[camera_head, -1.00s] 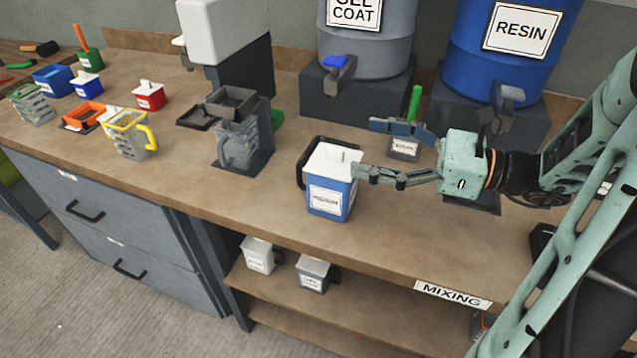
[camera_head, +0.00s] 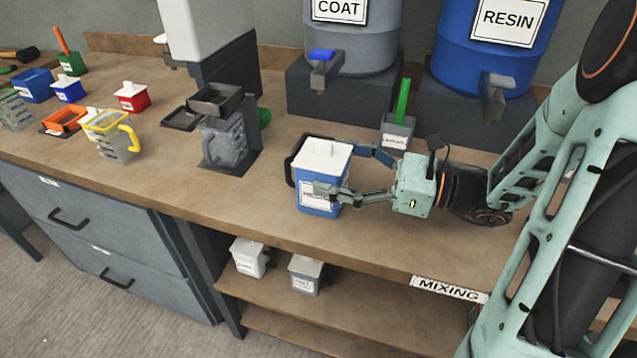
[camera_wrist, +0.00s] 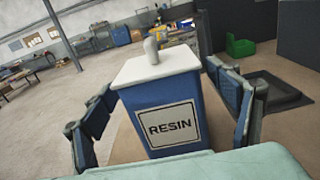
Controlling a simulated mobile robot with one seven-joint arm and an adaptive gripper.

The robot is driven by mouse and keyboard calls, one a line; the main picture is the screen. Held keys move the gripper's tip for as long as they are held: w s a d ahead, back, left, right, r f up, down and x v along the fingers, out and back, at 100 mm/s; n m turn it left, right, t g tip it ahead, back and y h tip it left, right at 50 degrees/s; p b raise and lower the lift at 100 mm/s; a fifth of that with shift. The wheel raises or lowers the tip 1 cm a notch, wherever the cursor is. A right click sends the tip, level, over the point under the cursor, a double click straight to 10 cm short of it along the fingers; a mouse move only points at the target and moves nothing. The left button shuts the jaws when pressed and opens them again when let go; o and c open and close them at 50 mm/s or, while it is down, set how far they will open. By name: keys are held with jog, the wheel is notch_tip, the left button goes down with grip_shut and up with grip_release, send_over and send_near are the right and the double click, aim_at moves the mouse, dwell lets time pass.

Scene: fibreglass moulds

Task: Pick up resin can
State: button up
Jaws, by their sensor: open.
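The resin can (camera_head: 322,165) is a blue box-shaped can with a white lid, a black handle on its left side and a RESIN label. It stands upright on the bench near the front edge. My gripper (camera_head: 340,172) is open, with one finger on the near side of the can and one on the far side. In the wrist view the can (camera_wrist: 165,105) stands between the two fingers of my gripper (camera_wrist: 165,115), label facing the camera. I cannot tell whether either finger touches it.
A grey cup with a green stick (camera_head: 398,130) stands behind my gripper. A grey jug on a stand (camera_head: 228,140) is to the left. The blue RESIN drum (camera_head: 490,50) and grey drum (camera_head: 365,40) stand behind. The bench (camera_head: 200,200) left of the can is clear.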

jog(key=shift+x, duration=1.5)
jog(key=shift+c, duration=0.4)
jog(key=c, duration=1.5)
jog(key=shift+c, duration=0.7)
jog(key=shift+r, duration=0.25)
